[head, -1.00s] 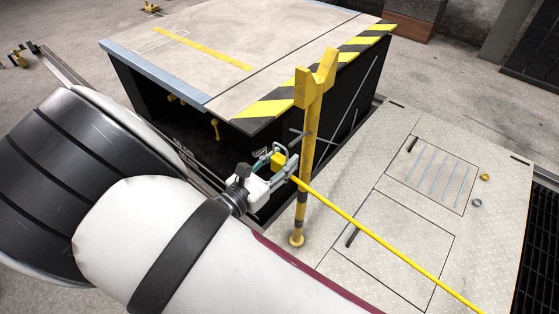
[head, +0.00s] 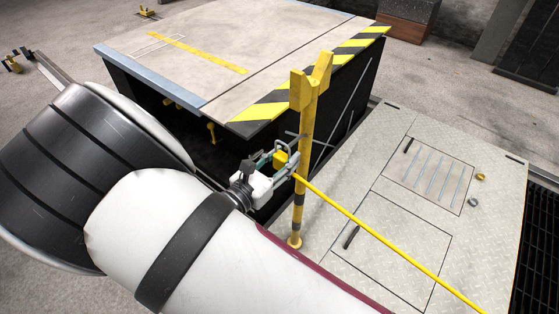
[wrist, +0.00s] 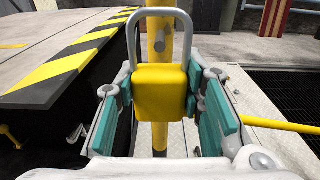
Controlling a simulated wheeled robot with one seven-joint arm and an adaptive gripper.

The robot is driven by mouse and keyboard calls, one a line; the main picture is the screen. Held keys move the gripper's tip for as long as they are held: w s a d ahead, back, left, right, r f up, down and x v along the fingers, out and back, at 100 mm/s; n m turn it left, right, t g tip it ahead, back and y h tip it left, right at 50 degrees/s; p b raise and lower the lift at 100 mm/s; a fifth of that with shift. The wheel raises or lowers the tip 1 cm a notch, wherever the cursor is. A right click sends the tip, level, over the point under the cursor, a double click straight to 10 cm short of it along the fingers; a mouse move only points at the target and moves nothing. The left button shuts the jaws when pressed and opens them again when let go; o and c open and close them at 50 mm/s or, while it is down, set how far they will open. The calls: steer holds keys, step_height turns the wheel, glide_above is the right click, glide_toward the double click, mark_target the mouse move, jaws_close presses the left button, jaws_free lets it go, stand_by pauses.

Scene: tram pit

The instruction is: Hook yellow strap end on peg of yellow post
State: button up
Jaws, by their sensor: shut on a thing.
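The yellow post (head: 306,140) stands upright on the metal plate, with a forked top and dark bands low down. My gripper (head: 282,166) is beside the post at about peg height, shut on the yellow strap end (wrist: 161,92). This end is a yellow block with a grey metal loop (wrist: 161,28) standing up from it. The loop overlaps the post in the wrist view; whether it touches the peg I cannot tell. The yellow strap (head: 390,244) runs taut to the lower right.
A raised platform (head: 215,60) with a black and yellow striped edge (head: 312,82) stands behind the post, with a dark pit below it. The metal plate (head: 408,285) has hatches, black handles and two small rings.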

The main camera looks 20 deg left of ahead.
steer(key=shift+x, duration=1.75)
steer(key=shift+r, duration=0.1)
steer(key=shift+f+b, duration=0.55)
steer(key=shift+f, duration=0.35)
steer(key=o, duration=1.3)
steer(key=shift+c, duration=0.2)
steer(key=v, duration=1.1)
steer(key=shift+s+a, duration=0.15)
steer(key=shift+s, duration=0.25)
